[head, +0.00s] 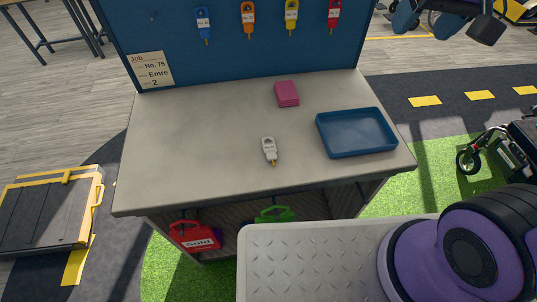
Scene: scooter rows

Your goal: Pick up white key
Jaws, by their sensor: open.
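The white key (269,150) lies on the grey top of the workbench (190,140), a little right of its middle. It has a pale tag-like head with a hole and small dark print, and a short yellowish tip pointing towards me. Nothing covers it or touches it.
A blue tray (356,152) is right of the key, and a pink block (286,94) behind it. Blue (203,25), orange (248,20), yellow (291,16) and red (334,15) keys hang on the back panel. A job card (151,70) is at left. The bench's left half is clear.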

